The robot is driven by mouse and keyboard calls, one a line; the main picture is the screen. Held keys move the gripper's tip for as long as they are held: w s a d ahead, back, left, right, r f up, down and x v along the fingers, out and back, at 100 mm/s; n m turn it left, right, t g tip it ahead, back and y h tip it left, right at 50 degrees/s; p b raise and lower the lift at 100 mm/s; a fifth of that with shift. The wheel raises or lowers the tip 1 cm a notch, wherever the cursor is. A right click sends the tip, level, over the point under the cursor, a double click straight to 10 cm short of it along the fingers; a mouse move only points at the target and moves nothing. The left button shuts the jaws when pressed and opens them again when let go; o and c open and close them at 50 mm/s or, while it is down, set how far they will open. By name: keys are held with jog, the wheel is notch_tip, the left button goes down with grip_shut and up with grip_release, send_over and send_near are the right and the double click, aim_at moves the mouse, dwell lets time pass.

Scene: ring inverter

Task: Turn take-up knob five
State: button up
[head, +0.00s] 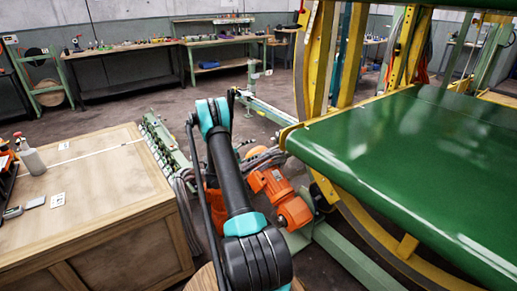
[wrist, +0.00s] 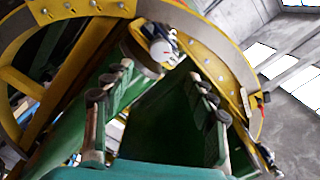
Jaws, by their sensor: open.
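My gripper (wrist: 160,75) shows in the wrist view with its two fingers spread wide and nothing between them. Dark round pads or joints line both fingers. Beyond the fingertips a pale round knob-like part (wrist: 162,51) sits near the yellow ring (wrist: 85,12); I cannot tell whether it is a take-up knob. No number is readable, so knob five cannot be picked out. In the head view my arm rises in the middle with its teal elbow up, and I cannot make out the gripper there.
A green rail with several small fittings (head: 163,150) runs beside the wooden crate (head: 85,190). An orange motor (head: 280,197) lies right of my arm. The green belt bed (head: 410,150) and yellow ring frame fill the right. Workbenches (head: 120,52) line the back wall; floor between is open.

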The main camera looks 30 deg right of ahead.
aim_at(272, 142)
jog(key=shift+a, duration=0.15)
jog(key=d+m, duration=0.4)
jog(key=m, duration=0.4)
jog(key=d+m, duration=0.4)
jog(key=m, duration=0.4)
jog(key=w+d+m, duration=0.1)
jog(key=d+m, duration=0.4)
jog(key=m, duration=0.3)
jog(key=shift+r, duration=0.1)
dwell(1.2)
